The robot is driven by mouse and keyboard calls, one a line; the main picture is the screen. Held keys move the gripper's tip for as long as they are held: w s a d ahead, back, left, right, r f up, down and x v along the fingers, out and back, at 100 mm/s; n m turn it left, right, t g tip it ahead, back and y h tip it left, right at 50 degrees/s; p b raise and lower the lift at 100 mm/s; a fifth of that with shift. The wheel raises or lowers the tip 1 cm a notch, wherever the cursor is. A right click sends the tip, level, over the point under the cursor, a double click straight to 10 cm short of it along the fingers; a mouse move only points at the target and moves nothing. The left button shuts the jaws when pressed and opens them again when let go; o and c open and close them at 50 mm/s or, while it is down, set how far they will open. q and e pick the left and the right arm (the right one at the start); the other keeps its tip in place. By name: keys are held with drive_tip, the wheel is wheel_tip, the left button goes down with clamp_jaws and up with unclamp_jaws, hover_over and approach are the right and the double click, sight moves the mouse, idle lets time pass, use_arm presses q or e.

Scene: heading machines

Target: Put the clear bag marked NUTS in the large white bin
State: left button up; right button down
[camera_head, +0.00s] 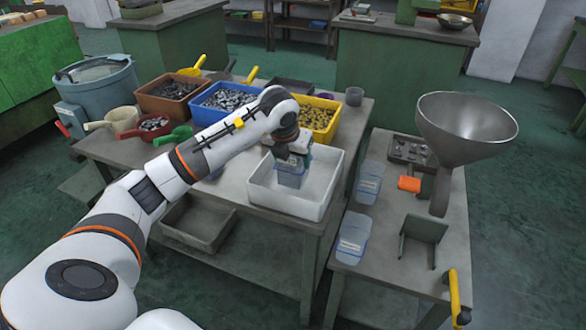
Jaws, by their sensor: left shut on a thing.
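My left gripper (292,160) reaches in from the left and is shut on a clear bluish bag (291,178). The bag hangs upright inside the outline of the large white bin (325,200). I cannot tell whether it touches the bin's floor. The gripper covers the top of the bag, and no marking on it is readable from here. The bare white floor of the bin shows around the bag. My right gripper is not in view.
Coloured bins of metal parts, including a blue one (207,107), stand behind the white bin.

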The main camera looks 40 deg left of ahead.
use_arm(q)
wheel_tip(320, 180, down, 4)
drive_tip(key=shift+w+f, duration=0.1)
drive_tip(key=shift+w, duration=0.05)
drive_tip(key=o, duration=1.2)
drive_tip(key=shift+c, duration=0.2)
drive_tip(key=v, duration=1.2)
